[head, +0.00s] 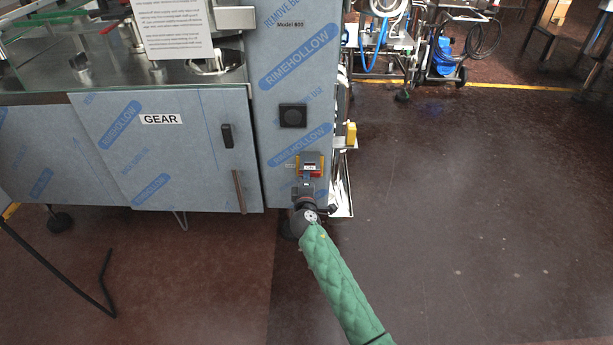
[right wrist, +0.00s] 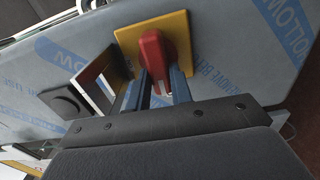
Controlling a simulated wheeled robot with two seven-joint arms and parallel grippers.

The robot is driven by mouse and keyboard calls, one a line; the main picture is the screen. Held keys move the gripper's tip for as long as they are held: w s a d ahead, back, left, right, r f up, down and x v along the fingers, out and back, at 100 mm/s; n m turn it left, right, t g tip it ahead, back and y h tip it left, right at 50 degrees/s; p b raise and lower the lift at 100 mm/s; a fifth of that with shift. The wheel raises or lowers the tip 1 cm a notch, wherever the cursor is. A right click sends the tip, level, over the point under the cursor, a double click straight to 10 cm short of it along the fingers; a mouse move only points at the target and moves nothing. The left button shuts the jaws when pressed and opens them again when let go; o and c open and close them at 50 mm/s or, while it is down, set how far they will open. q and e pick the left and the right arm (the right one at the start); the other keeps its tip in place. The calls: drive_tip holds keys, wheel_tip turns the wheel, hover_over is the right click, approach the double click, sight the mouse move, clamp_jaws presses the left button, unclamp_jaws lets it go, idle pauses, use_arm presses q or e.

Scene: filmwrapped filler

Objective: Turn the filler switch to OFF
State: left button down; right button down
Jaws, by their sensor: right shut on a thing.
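The filler switch is a red rotary handle (right wrist: 153,58) on a yellow plate (right wrist: 174,30), fixed to the film-wrapped grey cabinet (head: 290,85). In the head view the yellow plate (head: 320,160) shows low on the cabinet, partly covered by my right gripper (head: 309,178). In the right wrist view my right gripper (right wrist: 161,90) has its two fingers on either side of the red handle, shut on it. The handle's marking is too small to read. My left gripper is not in view.
A black square knob (head: 292,115) sits above the switch, and a black door latch (head: 227,136) is on the GEAR door (head: 160,150) to the left. A yellow part (head: 351,134) sticks out at the cabinet's right side. The floor (head: 470,220) to the right is clear.

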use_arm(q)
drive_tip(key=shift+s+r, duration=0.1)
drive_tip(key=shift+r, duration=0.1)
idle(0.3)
use_arm(e)
drive_tip(key=c, duration=1.2)
unclamp_jaws()
drive_tip(key=shift+c, duration=0.2)
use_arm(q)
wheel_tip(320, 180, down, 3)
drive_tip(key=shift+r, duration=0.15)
use_arm(e)
drive_tip(key=s, duration=0.7)
drive_tip(key=shift+s, duration=0.4)
